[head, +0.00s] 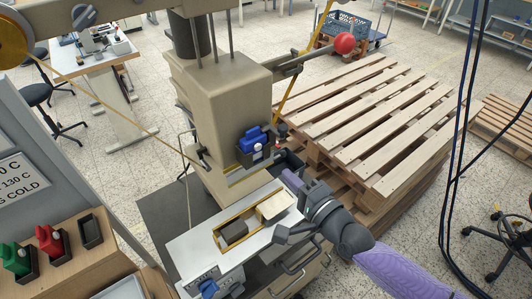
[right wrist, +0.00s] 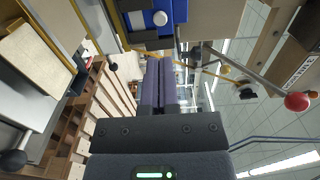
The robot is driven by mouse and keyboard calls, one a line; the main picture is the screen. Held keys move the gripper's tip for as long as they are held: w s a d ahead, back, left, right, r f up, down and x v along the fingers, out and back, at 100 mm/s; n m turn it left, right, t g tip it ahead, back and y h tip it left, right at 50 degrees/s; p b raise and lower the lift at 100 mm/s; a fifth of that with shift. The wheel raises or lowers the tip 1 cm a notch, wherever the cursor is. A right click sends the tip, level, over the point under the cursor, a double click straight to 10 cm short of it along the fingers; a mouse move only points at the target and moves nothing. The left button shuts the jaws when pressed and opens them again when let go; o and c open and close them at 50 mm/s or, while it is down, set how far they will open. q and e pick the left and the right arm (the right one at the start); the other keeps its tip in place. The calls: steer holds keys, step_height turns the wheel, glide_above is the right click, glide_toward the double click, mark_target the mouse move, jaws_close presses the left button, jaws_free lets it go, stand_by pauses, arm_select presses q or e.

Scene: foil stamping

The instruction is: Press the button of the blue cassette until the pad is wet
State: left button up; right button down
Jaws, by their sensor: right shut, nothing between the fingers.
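The blue cassette (head: 254,138) sits in a dark holder on the front of the beige press, above the bed. It also shows at the top of the right wrist view (right wrist: 140,20), with a round white button (right wrist: 160,18) on it. My right gripper (head: 288,177) is shut and empty, to the lower right of the cassette. In the right wrist view its purple-grey fingers (right wrist: 158,62) lie together, apart from the cassette and its button. I cannot tell whether the pad is wet. My left gripper is not in view.
The press bed (head: 188,248) holds a grey block (head: 233,232) and a cream block (head: 272,206). A red-knobbed lever (head: 344,43) sticks out at upper right. Green (head: 16,258) and red (head: 48,241) cassettes stand on a wooden rack at left beside an empty holder. Pallets (head: 375,120) lie behind.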

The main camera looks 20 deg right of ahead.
mark_target(259, 148)
steer(key=x, duration=0.8)
steer(key=shift+w+a+f, duration=0.1)
steer(key=shift+w, duration=0.2)
steer(key=shift+b, duration=0.3)
steer(key=shift+w+a, duration=0.1)
steer(key=shift+w, duration=0.2)
steer(key=shift+w+a+b, duration=0.1)
steer(key=shift+w+b, duration=0.2)
steer(key=shift+b, duration=0.05)
